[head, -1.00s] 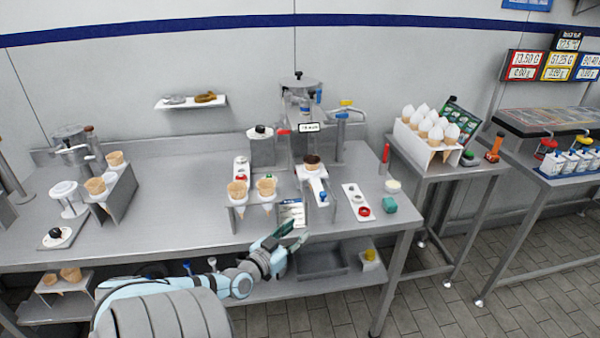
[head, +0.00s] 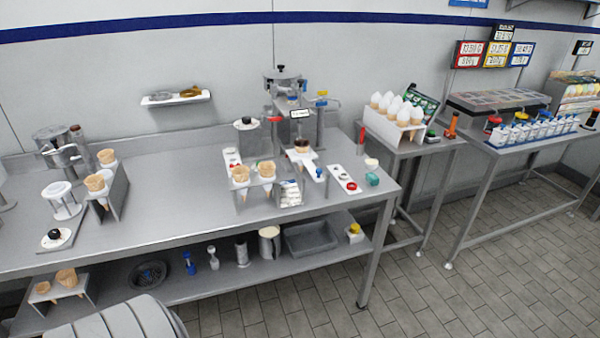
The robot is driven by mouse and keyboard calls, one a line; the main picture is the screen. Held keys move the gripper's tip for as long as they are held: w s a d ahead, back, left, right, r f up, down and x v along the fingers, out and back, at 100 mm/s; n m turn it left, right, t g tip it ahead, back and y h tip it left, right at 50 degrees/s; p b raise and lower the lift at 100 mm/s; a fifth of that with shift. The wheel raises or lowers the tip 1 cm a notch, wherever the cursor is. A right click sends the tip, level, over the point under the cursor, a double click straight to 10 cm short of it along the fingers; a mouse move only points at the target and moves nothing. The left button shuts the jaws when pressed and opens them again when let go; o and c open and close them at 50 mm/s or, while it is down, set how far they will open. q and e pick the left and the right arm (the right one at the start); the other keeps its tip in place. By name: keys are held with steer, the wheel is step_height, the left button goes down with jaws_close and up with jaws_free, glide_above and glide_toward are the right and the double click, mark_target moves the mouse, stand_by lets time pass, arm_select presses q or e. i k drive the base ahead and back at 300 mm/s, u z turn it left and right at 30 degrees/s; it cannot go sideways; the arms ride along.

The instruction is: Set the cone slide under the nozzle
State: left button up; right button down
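The cone slide (head: 309,162) is a white strip with a blue knob (head: 319,173) near its front end. It lies on the table in front of the grey dispensing machine (head: 284,92). A brown-topped holder or cone (head: 302,145) stands at the slide's back part, near the machine. The nozzle itself is too small to make out, so I cannot tell whether the slide lines up under it. Neither of my grippers is in view.
A cone stand (head: 253,186) with two cones is left of the slide. The table's left middle (head: 180,190) is clear.

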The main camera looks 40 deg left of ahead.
mark_target(302, 159)
steer(key=u, duration=0.7)
steer(key=i, duration=0.4)
